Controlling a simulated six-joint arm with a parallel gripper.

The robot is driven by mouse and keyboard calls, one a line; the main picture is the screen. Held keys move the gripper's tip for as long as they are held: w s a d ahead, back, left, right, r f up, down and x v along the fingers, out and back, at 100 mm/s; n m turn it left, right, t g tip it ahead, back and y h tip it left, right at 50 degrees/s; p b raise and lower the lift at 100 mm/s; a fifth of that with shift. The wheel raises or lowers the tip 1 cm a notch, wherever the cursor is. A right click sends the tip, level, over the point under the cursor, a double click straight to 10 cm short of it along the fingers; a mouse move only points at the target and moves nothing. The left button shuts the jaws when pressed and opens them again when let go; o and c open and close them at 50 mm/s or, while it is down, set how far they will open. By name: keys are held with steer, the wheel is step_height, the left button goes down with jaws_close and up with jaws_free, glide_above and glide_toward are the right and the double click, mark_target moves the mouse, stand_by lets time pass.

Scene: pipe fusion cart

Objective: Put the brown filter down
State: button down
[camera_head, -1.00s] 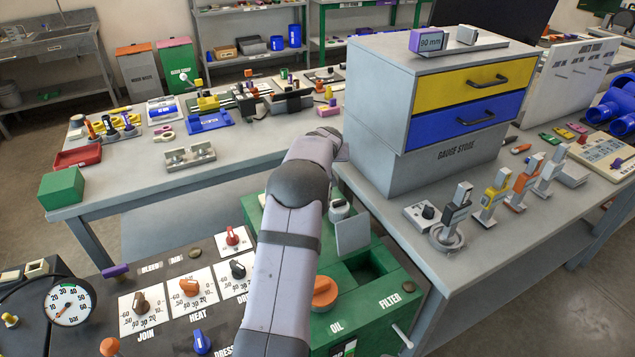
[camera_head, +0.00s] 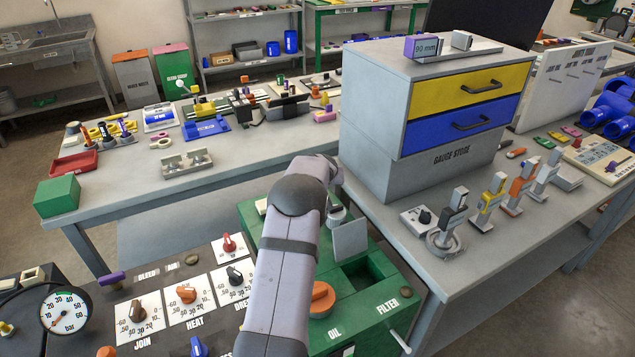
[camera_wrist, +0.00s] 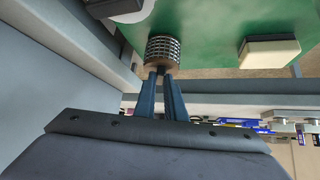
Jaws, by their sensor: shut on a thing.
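In the wrist view, my gripper (camera_wrist: 166,88) is shut on the brown filter (camera_wrist: 162,50), a short ribbed or mesh cylinder at the fingertips. A green surface lies behind it in that view; I cannot tell whether they touch. In the head view, my arm hides the gripper and the filter. The green unit (camera_head: 385,334) is marked OIL and FILTER. It has an open rectangular well (camera_head: 368,276) by the FILTER label, with a grey plate (camera_head: 350,240) standing at its back edge.
A cream block (camera_wrist: 268,52) lies on the green surface beside the filter. An orange cap (camera_head: 322,298) stands by the OIL label. The grey gauge store (camera_head: 425,172) rises close behind the unit on the right. A knob panel (camera_head: 190,303) lies left of my arm.

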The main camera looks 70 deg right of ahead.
steer(key=shift+f, duration=0.15)
steer(key=c, duration=1.8)
jaws_free()
steer(key=shift+r, duration=0.3)
steer(key=shift+s+a+r+b, duration=0.15)
steer(key=shift+a+r+b, duration=0.15)
steer(key=shift+a, duration=0.05)
steer(key=b+v, duration=0.2)
steer(key=v, duration=0.9)
steer(key=shift+b, duration=0.4)
